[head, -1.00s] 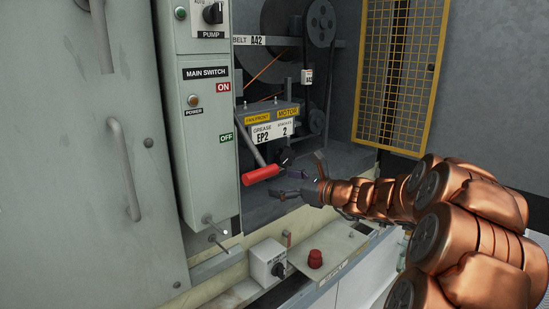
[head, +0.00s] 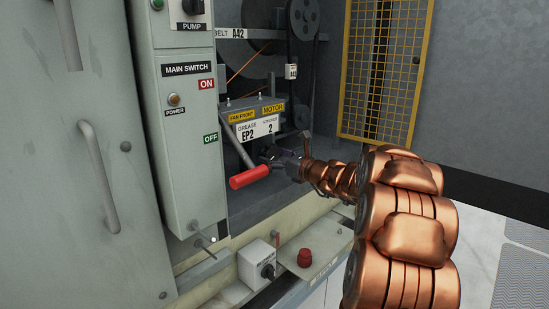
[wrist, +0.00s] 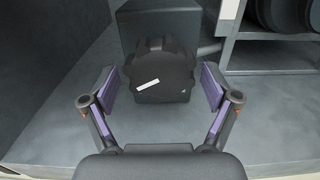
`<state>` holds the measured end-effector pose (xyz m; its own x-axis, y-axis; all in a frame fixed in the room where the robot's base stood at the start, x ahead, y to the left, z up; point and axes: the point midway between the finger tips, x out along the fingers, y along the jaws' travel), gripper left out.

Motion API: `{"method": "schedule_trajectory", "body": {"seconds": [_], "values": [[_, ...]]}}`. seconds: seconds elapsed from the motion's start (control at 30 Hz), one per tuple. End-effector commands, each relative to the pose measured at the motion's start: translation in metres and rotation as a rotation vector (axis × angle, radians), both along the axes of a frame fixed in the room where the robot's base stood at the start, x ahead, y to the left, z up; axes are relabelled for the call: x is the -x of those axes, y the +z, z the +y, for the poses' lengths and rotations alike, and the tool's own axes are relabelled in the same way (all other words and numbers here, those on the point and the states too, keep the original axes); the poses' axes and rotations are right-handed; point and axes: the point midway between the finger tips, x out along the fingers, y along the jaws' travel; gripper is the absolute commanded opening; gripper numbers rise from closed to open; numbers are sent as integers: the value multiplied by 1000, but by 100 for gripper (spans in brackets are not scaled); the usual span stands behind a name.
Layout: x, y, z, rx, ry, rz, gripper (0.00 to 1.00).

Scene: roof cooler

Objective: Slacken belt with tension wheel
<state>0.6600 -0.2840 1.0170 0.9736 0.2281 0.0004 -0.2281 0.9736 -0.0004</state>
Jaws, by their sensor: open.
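The tension wheel, a black lobed knob with a white mark (wrist: 160,72), sits on the front of a dark block in the wrist view. My gripper (wrist: 157,88) is open, with one purple-padded finger on each side of the wheel and visible gaps to it. In the head view my gripper (head: 272,156) is inside the cabinet opening, right of the red handle, and mostly hides the wheel. The black belt (head: 289,50) runs down from the upper pulley (head: 304,16).
A red-gripped lever (head: 249,177) sticks out just left of my gripper. The switch panel (head: 188,130) stands further left. A yellow mesh guard (head: 385,70) is at right.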

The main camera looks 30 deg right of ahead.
Motion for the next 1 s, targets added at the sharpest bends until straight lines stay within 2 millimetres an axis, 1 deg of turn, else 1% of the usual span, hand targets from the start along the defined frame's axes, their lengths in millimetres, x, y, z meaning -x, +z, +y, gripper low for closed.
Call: {"method": "schedule_trajectory", "body": {"seconds": [0.27,0.37,0.83,1.0], "values": [[-1,0,-1,-1,-2,0,87],[-1,0,-1,0,-2,0,79],[-1,0,-1,0,-2,0,30],[-1,0,-1,1,-2,0,29]]}}
